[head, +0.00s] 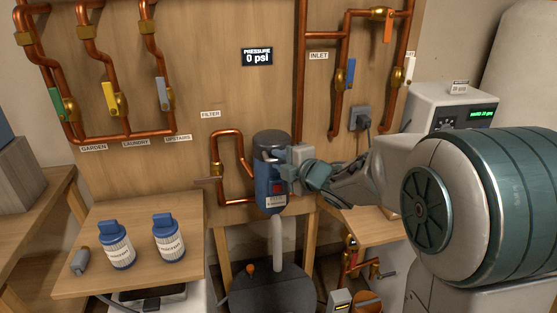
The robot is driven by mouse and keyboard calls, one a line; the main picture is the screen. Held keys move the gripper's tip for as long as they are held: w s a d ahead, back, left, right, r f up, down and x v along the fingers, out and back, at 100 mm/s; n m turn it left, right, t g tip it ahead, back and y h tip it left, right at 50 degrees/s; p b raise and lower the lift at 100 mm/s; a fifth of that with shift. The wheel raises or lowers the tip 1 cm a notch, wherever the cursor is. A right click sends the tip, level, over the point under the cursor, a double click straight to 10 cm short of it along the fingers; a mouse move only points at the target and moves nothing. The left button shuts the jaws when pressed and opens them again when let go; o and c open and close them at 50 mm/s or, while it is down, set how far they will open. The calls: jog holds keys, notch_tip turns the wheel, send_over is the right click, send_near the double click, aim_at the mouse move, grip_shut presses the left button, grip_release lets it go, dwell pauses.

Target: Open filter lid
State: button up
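The blue cylindrical housing, which looks like the filter (264,192), stands upright below and to the right of the FILTER label (210,114). My gripper (287,158) reaches in from the right and is against or just in front of the housing's upper right side. The gripper hides part of that side. Its fingers are too small and overlapped to tell their opening or whether they touch.
Copper pipes (300,75) run up the wall behind, with coloured valve handles. A dark tank (268,292) stands below. A grey box (425,100) is behind my arm.

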jog(key=shift+w+a+f, duration=0.15)
jog(key=shift+w+a, duration=0.15)
jog(key=shift+w, duration=0.05)
grip_shut()
jog(key=shift+r+p, duration=0.2)
jog(key=shift+p, duration=0.15)
